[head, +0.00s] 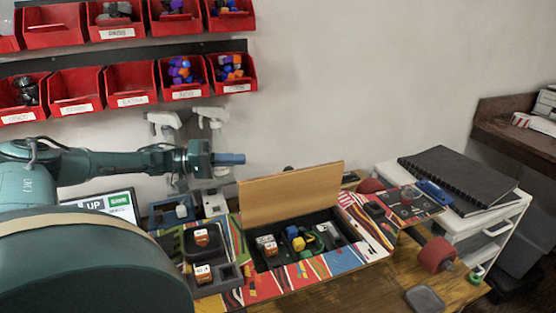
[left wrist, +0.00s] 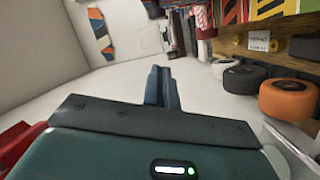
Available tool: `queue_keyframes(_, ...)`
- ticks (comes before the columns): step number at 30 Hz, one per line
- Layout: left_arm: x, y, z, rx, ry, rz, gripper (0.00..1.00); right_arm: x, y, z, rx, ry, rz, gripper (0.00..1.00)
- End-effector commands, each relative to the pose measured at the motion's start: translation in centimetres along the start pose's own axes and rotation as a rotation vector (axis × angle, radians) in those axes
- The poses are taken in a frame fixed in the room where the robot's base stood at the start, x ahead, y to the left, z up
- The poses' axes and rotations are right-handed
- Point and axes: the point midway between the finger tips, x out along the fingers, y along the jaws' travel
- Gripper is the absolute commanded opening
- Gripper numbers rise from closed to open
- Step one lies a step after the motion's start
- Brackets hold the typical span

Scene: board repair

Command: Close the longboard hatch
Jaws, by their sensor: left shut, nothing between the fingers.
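The longboard (head: 262,288) lies on the workbench, with a colourful striped deck and red wheels. Its hatch (head: 291,192), a tan wooden panel, stands open and nearly upright along the back edge of the compartment. The compartment (head: 262,262) holds several small parts, among them white-and-orange blocks and yellow and blue pieces. My left gripper (head: 231,159) is left of and above the hatch, apart from it, pointing right. It is shut and empty. In the left wrist view, its blue fingers (left wrist: 158,87) are together. My right gripper is not in view.
Red bins (head: 131,84) hang on the wall above my left arm. Spray bottles (head: 213,118) hang behind the gripper. A black notebook (head: 458,176) lies on a white cart at the right. A small grey tray (head: 425,299) lies at the bench's front right. The space above the compartment is clear.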

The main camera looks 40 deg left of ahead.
Motion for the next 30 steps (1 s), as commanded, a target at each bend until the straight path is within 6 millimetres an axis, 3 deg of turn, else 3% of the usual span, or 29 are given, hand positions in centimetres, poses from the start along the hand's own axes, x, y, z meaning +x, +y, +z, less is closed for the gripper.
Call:
queue_keyframes(4, -1.2, 0.1, -0.4, -0.237, 0.015, -0.002, 0.0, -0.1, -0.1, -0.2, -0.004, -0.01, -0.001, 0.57)
queue_keyframes(11, -1.0, 0.1, -0.4, -0.345, 0.021, 0.003, 0.0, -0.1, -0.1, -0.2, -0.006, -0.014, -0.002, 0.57)
queue_keyframes(27, 8.4, 0.3, -0.7, -0.339, 0.021, 0.006, 0.0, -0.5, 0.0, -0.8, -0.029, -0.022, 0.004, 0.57)
queue_keyframes(30, 8.7, 0.6, 0.4, -0.341, 0.018, -0.001, 0.0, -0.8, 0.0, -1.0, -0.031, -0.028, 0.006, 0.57)
